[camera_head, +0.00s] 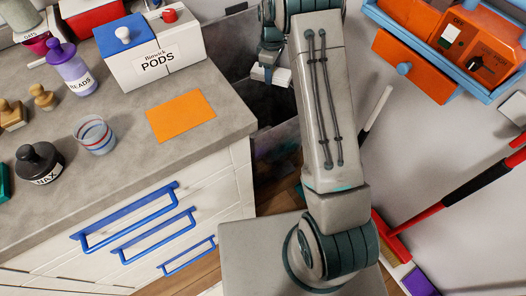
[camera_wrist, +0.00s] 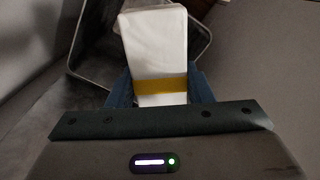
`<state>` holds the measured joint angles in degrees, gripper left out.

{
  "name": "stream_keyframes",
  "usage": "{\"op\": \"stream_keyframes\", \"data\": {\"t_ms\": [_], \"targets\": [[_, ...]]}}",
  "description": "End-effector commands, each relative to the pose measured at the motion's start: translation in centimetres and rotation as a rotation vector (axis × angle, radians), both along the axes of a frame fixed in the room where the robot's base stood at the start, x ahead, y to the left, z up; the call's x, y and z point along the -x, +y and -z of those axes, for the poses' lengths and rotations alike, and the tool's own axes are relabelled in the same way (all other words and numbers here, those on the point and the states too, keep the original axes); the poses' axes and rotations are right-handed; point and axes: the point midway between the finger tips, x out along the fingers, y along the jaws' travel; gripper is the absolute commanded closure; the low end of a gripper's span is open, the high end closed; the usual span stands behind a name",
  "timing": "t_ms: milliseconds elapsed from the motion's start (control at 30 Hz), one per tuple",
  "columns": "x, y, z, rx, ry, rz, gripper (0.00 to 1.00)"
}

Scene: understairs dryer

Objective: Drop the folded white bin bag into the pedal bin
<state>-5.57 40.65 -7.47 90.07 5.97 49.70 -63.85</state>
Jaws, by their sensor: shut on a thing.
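The folded white bin bag (camera_wrist: 155,40) has a yellow band across it and sits between the fingers of my gripper (camera_wrist: 160,90) in the wrist view. My gripper is shut on it. In the head view my gripper (camera_head: 265,74) is beyond the counter's right edge, with the white bag (camera_head: 283,77) partly showing beside it. A grey, open-looking rim (camera_wrist: 92,72) lies behind and below the bag in the wrist view, and may be the pedal bin. The bag covers part of it. My arm hides much of that area in the head view, so I cannot tell how the bag lines up with the opening.
The counter (camera_head: 215,125) at left holds a PODS box (camera_head: 155,62), a BEADS bottle (camera_head: 75,70), a glass (camera_head: 95,135), a WAX jar (camera_head: 40,165) and an orange sheet (camera_head: 180,115). An orange drawer unit (camera_head: 410,65) is at upper right. Red-handled tools (camera_head: 470,185) lean at right.

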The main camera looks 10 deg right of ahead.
Motion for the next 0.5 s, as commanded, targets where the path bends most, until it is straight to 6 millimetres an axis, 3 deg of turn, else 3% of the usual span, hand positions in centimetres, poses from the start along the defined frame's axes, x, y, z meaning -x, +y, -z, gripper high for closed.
{"op": "stream_keyframes", "data": {"t_ms": [33,500], "targets": [[-0.7,-0.1,2.2,0.0,-0.001,-0.055,0.75],[-6.4,-0.2,11.7,-0.002,0.001,-0.634,0.75]]}}
